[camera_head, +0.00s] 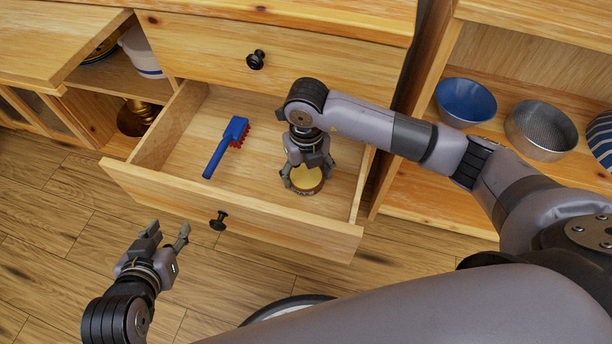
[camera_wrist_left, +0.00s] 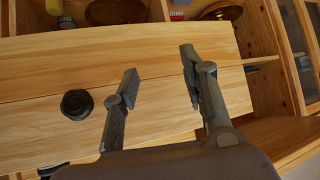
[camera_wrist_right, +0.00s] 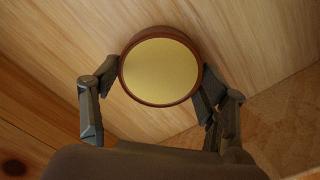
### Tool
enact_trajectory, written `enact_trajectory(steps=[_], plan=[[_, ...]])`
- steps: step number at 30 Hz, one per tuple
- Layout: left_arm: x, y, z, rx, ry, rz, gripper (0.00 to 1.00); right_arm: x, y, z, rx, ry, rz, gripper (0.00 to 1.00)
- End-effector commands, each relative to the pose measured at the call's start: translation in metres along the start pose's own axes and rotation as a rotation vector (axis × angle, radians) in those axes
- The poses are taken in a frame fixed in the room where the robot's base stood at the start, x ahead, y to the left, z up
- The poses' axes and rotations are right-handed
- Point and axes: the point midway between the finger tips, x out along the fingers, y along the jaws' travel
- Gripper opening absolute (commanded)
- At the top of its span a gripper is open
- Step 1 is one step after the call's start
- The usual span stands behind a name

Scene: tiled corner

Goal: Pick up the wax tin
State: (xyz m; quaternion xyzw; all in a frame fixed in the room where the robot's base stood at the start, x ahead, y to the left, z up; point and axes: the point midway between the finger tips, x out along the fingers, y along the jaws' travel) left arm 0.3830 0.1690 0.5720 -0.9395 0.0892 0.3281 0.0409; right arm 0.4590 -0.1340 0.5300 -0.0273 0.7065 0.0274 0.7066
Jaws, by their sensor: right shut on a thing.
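The wax tin (camera_head: 307,179) is a short round tin with a yellow-gold top and a reddish-brown rim and side. It is in the right part of the open drawer (camera_head: 134,180). My right gripper (camera_head: 305,184) reaches down from above and is shut on the tin, a finger on either side. The right wrist view shows the tin (camera_wrist_right: 160,70) between both fingers. I cannot tell whether the tin touches the drawer floor. My left gripper (camera_head: 168,236) is open and empty in front of the drawer, at its left; its spread fingers (camera_wrist_left: 160,90) also show in the left wrist view.
A blue brush with red bristles (camera_head: 227,146) lies in the drawer, left of the tin. The drawer front has a black knob (camera_head: 219,221). A blue bowl (camera_head: 465,102) and a metal sieve-like bowl (camera_head: 541,130) stand on the right shelf.

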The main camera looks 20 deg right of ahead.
Motion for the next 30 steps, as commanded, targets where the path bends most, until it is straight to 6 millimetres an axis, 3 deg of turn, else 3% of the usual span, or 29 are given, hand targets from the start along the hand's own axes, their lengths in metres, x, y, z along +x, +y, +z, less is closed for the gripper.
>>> enact_trajectory(steps=[11, 22, 26, 30], plan=[[0.0, 0.0, 0.0, 0.0, -0.001, 0.0, 0.4, 0.0, 0.0, 0.0, 0.0, 0.0, 0.0, 0.36], [-0.001, 0.0, 0.003, -0.001, -0.02, 0.0, 0.4, -0.006, 0.0, 0.001, 0.0, -0.002, 0.001, 0.35], [-0.007, -0.002, 0.02, -0.001, -0.101, -0.003, 0.4, -0.018, 0.0, 0.001, 0.0, -0.003, 0.002, 0.35], [-0.018, -0.005, 0.046, -0.004, -0.236, -0.011, 0.4, -0.043, 0.0, 0.002, -0.001, -0.005, 0.001, 0.35]])
